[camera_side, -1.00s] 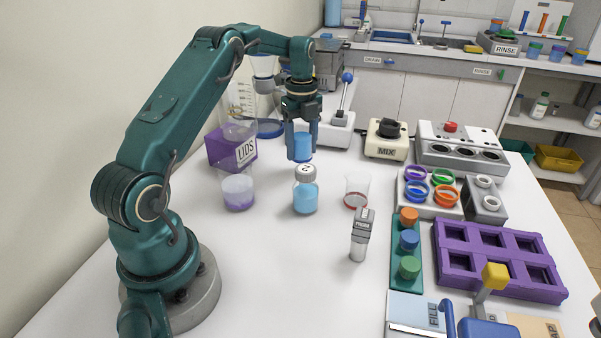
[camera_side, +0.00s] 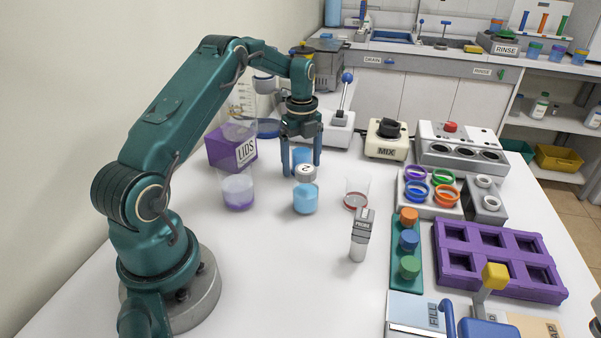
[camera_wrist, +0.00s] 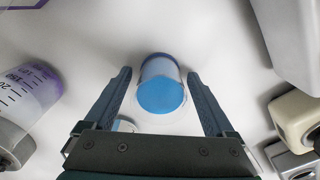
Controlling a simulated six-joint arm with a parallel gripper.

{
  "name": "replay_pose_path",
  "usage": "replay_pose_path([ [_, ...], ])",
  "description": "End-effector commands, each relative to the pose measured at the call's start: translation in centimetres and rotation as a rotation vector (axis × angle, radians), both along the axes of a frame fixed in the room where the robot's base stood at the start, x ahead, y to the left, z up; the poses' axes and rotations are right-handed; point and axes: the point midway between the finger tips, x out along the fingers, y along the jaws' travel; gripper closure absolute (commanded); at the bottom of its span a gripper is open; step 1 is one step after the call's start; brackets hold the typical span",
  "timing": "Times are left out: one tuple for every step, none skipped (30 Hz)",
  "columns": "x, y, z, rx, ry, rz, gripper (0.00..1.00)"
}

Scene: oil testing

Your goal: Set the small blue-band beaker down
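In the wrist view the beaker (camera_wrist: 161,92) shows a blue round face and paler blue sides, between the fingers. My gripper (camera_side: 302,171) is open and lowered around the beaker. In the wrist view, a gap shows between the beaker and each finger of my gripper (camera_wrist: 159,75).
A beaker with purple liquid (camera_side: 238,190) stands to the left, and a red-based clear beaker (camera_side: 357,191) to the right. The purple LIDS box (camera_side: 226,150), lever press (camera_side: 333,130) and MIX unit (camera_side: 386,141) stand nearby.

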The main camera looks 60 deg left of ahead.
Motion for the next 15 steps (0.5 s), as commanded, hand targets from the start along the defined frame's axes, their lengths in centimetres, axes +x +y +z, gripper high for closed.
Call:
replay_pose_path([
  [0.0, 0.0, 0.0, 0.000, 0.000, 0.000, 0.11],
  [0.0, 0.0, 0.0, 0.000, 0.000, 0.000, 0.11],
  [0.0, 0.0, 0.0, 0.000, 0.000, 0.000, 0.11],
  [0.0, 0.0, 0.1, 0.001, -0.001, 0.000, 0.11],
  [0.0, 0.0, 0.2, 0.001, -0.001, 0.000, 0.11],
  [0.1, 0.0, 0.5, 0.002, -0.002, 0.000, 0.11],
  [0.1, 0.1, 0.8, 0.002, -0.004, 0.000, 0.11],
  [0.1, 0.1, 1.1, 0.003, -0.004, 0.000, 0.11],
  [0.1, 0.1, 1.6, 0.003, -0.005, 0.000, 0.11],
  [0.1, 0.1, 2.1, 0.003, -0.005, 0.000, 0.11],
  [0.1, 0.1, 2.7, 0.004, -0.006, 0.000, 0.11],
  [0.1, 0.1, 3.6, 0.005, -0.007, 0.000, 0.11],
  [0.1, 0.1, 4.2, 0.004, -0.006, 0.000, 0.11],
  [0.2, 0.1, 4.9, 0.005, -0.007, 0.000, 0.11],
  [0.1, 0.1, 5.9, 0.005, -0.008, 0.000, 0.11],
])
